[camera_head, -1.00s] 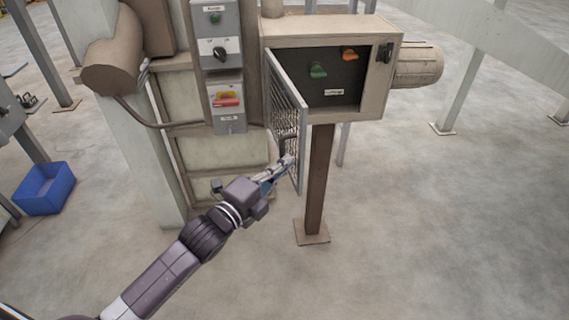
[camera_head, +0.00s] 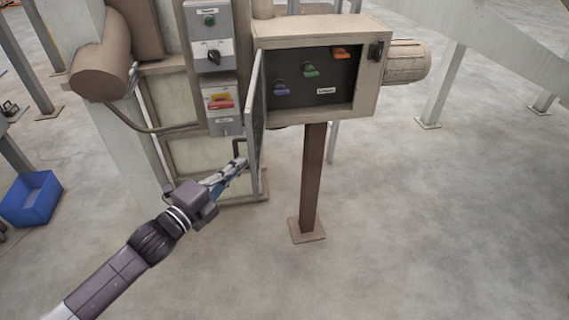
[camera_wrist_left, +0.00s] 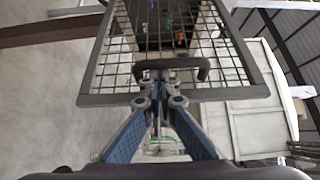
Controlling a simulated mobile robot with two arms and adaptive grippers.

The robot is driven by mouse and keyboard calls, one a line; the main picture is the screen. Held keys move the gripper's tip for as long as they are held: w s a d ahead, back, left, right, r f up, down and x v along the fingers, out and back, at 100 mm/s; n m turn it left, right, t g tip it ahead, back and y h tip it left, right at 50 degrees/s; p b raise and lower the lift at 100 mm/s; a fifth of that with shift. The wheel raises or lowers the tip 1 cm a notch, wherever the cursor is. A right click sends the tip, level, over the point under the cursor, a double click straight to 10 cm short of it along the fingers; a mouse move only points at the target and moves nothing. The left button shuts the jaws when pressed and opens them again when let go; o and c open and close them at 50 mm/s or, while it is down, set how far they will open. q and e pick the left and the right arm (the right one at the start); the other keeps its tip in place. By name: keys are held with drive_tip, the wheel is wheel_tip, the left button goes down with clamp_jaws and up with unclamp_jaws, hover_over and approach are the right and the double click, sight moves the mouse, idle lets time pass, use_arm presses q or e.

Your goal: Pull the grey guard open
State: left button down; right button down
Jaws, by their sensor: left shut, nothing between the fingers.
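The grey guard (camera_head: 257,135) is a framed mesh door on the left side of the beige box (camera_head: 372,100). It stands swung out and is seen nearly edge-on in the head view. Its mesh and frame fill the upper wrist view (camera_wrist_left: 110,99). Its dark bar handle (camera_wrist_left: 172,64) is at the guard's free edge. My left gripper (camera_head: 240,164) is shut and empty, with its tips close to the handle; the wrist view also shows the tips (camera_wrist_left: 160,101). I cannot tell whether they touch the handle. My right gripper is not in view.
Inside the open box are blue (camera_head: 281,88), green (camera_head: 310,70) and orange (camera_head: 341,53) knobs. A grey switch panel (camera_head: 211,62) is left of the guard. A blue bin (camera_head: 32,199) stands on the floor at left. Floor right of the brown post (camera_head: 313,180) is clear.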

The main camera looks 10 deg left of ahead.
use_arm(q)
drive_tip(key=v, duration=1.2)
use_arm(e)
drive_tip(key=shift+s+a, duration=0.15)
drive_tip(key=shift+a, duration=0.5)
use_arm(q)
drive_tip(key=shift+d, duration=0.1)
